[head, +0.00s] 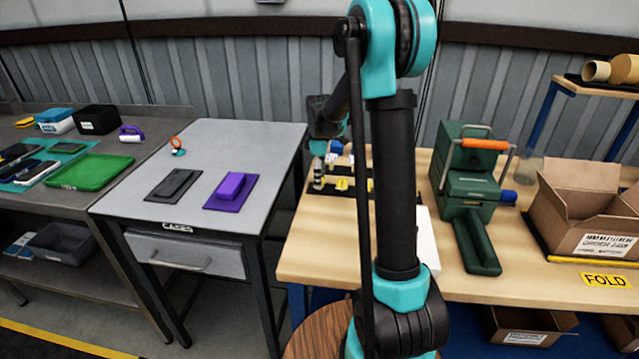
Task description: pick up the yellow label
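A yellow label reading FOLD (605,281) is on the wooden table at the right, near its front edge, below the open carton. Small yellow pieces (342,184) also show on a dark strip at the table's left, partly hidden behind my arm; I cannot tell whether one is a label. My arm rises in the middle of the view and bends down behind itself. My gripper (318,168) appears at its far end, above the table's left part, well left of the FOLD label. It is too small and covered to tell its opening.
An open carton (578,212) and a green machine with an orange handle (472,190) stand on the wooden table (330,255). A grey table (235,150) to the left holds a purple block (231,189) and a dark plate (173,185). A gap separates the two tables.

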